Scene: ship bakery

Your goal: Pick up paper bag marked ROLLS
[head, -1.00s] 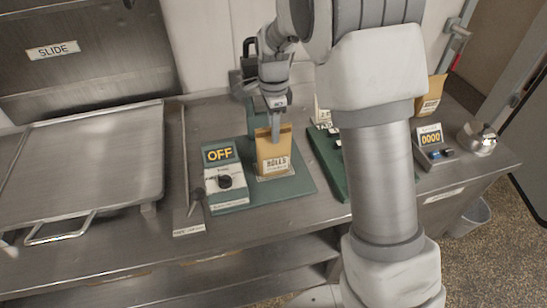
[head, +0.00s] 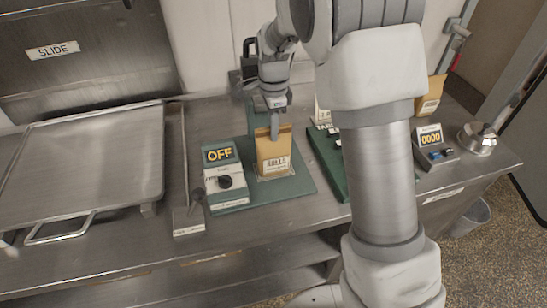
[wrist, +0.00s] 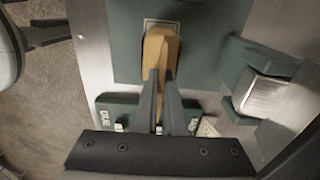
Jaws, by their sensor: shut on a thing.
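The brown paper bag (head: 273,148) with a white printed label stands upright over the right part of a green board (head: 303,180). My gripper (head: 274,130) reaches down from above and is shut on the bag's top. In the wrist view the bag (wrist: 160,45) shows from above, with my two fingers (wrist: 161,85) closed together on it. A pale square outline shows around its base on the board. I cannot tell whether the bag's base touches the board.
A switch box reading OFF (head: 223,172) stands just left of the bag. A second green board (head: 328,158) lies to the right, partly hidden by my arm. Farther right are another brown bag (head: 431,97), a 0000 display (head: 430,138) and a metal pot (head: 477,140). A metal tray (head: 85,160) lies left.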

